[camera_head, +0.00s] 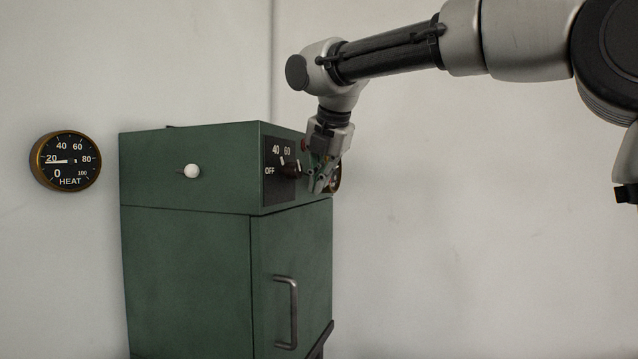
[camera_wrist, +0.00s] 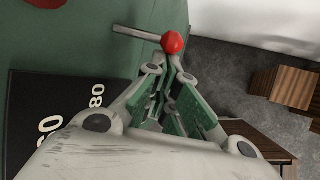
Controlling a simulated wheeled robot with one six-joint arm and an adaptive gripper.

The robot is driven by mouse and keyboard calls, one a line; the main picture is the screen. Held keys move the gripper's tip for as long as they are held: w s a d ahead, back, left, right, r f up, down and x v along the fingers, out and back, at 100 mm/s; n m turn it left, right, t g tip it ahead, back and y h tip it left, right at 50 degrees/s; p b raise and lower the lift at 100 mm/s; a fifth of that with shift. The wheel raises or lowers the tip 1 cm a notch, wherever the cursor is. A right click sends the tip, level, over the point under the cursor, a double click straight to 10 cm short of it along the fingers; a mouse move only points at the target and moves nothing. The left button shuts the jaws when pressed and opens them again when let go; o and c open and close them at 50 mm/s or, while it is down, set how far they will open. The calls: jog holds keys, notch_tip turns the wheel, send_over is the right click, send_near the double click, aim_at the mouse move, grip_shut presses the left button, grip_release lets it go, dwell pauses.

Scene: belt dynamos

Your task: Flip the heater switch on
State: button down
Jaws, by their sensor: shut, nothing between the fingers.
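A green heater cabinet (camera_head: 190,240) stands against the wall. A white-knobbed lever (camera_head: 191,171) sticks out of its left face. In the wrist view a metal lever with a red ball knob (camera_wrist: 172,42) sticks out of the green panel. My gripper (camera_head: 322,186) is at the cabinet's right-hand face, beside the black dial plate. Its fingers (camera_wrist: 169,73) are shut and empty, with the tips close to the red knob; whether they touch it I cannot tell. In the head view the gripper hides much of this area. No label shows which lever is the heater switch.
The dial plate (camera_head: 279,160) reads OFF, 40, 60 beside a dark knob (camera_head: 289,171). A round HEAT gauge (camera_head: 66,160) on the wall points near 20. A door handle (camera_head: 286,312) juts out below. Wooden boxes (camera_wrist: 288,85) stand on the floor.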

notch_tip(320, 180, up, 3)
jog(key=shift+f+n+g+h, duration=0.2)
jog(key=shift+n+g+h, duration=0.25)
jog(key=shift+h, duration=0.65)
jog(key=shift+w+a+r, duration=0.1)
jog(key=shift+a+r, duration=0.05)
jog(key=shift+r, duration=1.15)
